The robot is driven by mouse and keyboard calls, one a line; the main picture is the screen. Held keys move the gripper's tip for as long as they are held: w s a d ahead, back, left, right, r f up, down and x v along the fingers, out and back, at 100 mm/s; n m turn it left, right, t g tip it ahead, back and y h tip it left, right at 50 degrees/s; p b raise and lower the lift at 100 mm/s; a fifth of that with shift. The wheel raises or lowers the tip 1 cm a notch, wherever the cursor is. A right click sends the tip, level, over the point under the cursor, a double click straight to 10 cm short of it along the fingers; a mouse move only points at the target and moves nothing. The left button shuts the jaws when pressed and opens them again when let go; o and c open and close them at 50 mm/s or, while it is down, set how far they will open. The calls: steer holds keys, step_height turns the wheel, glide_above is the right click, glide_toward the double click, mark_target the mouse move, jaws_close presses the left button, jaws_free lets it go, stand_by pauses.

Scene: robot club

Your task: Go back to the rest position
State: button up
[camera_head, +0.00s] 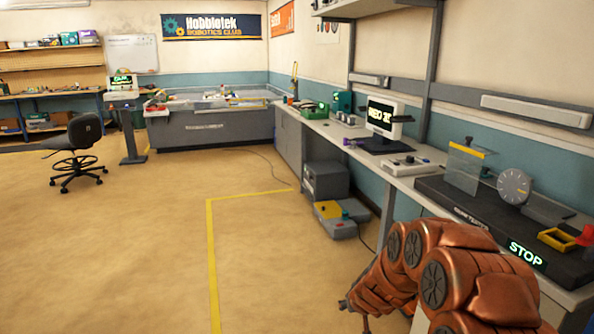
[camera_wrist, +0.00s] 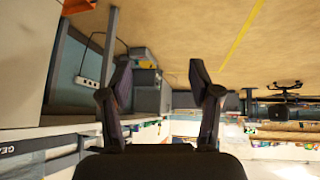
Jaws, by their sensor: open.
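My arm, copper-coloured, reaches in from the lower right of the head view, beside the front edge of the workbench. My gripper (camera_wrist: 160,78) shows in the wrist view with its two dark fingers spread apart and nothing between them. In the head view only a small part of the arm's end shows low in the picture, and the fingers are hard to make out there. The wrist view is turned over, with the floor at the top.
The long workbench (camera_head: 408,166) runs along the right wall with a monitor (camera_head: 384,117), a round dial (camera_head: 514,187) and a yellow tray (camera_head: 557,239). Grey boxes (camera_head: 326,180) stand under it. An office chair (camera_head: 80,150) stands at left. The floor (camera_head: 120,250) is open.

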steer(key=s+a+r+g+y+p, duration=0.1)
steer(key=s+a+r+g+p, duration=0.15)
steer(key=s+r, duration=0.7)
steer(key=s+a+r+g+y+p, duration=0.15)
steer(key=s+a+r+p, duration=0.25)
steer(key=s+r, duration=0.5)
steer(key=s+d+r+g+p, duration=0.1)
steer(key=s+r, duration=0.3)
steer(key=s, duration=0.6)
steer(key=s+d+r+m+g+h+p, duration=0.1)
steer(key=s+d+r+p, duration=0.3)
steer(key=s, duration=0.5)
steer(key=s+d+r+g+h+p, duration=0.1)
steer(key=s+d+r+g+p, duration=0.1)
steer(key=s+r, duration=0.4)
steer(key=s+g+p, duration=0.1)
steer(key=s, duration=0.3)
steer(key=shift+s+d+r, duration=0.25)
steer(key=shift+s+d, duration=0.05)
steer(key=shift+d, duration=0.1)
steer(key=shift+h, duration=0.25)
